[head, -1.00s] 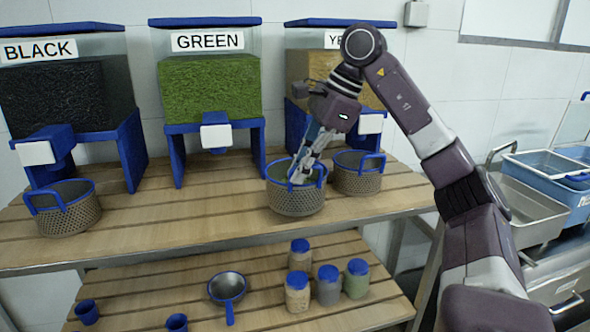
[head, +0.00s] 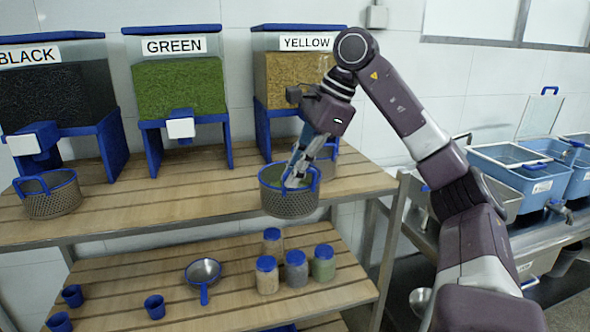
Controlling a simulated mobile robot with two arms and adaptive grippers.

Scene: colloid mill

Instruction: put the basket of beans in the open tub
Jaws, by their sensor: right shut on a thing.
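My right gripper (head: 297,177) is shut on the rim or handle of a grey mesh basket (head: 288,203) with a blue rim and green beans inside. The basket is upright and overlaps the front edge of the wooden table. Whether its base touches the wood is hard to tell. My left gripper is out of view.
Black, green (head: 180,88) and yellow bean dispensers stand at the table's back. Another basket (head: 53,203) sits at left; one is partly hidden behind my gripper. Jars (head: 296,270), cups and a strainer (head: 203,272) are on the lower shelf. A metal sink lies before the tubs.

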